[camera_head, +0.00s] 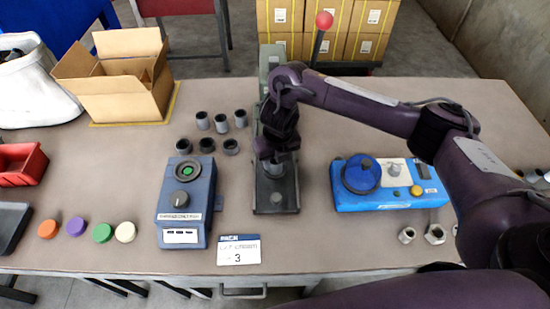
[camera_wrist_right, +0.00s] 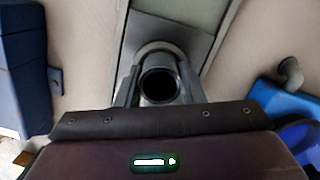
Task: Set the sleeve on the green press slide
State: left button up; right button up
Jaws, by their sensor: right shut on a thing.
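My right gripper (camera_head: 275,160) is above the press slide (camera_head: 275,196), the dark-framed track in the middle of the table. It is shut on a grey sleeve (camera_head: 274,171). In the right wrist view the sleeve (camera_wrist_right: 160,85) is a round, open-topped cylinder between the two fingers (camera_wrist_right: 159,88). The grey-green slide surface (camera_wrist_right: 180,18) lies behind and beneath it. I cannot tell whether the sleeve's bottom touches the slide. The press body (camera_head: 270,60) stands at the far end, partly hidden by my arm. My left gripper is not in view.
Several loose grey and dark sleeves (camera_head: 203,121) stand left of the slide. A blue-grey box with a dial (camera_head: 186,205) is front left; a blue device (camera_head: 385,182) is right. A red-ball lever (camera_head: 323,20) rises behind. A numbered card (camera_head: 238,250) lies in front.

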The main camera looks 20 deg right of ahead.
aim_at(277, 174)
jog(key=shift+f, duration=0.2)
jog(key=o, duration=0.8)
jog(key=shift+o, duration=0.2)
notch_tip(277, 174, up, 11)
jog(key=s+p, duration=0.1)
jog(key=p, duration=0.9)
jog(key=shift+s, duration=0.2)
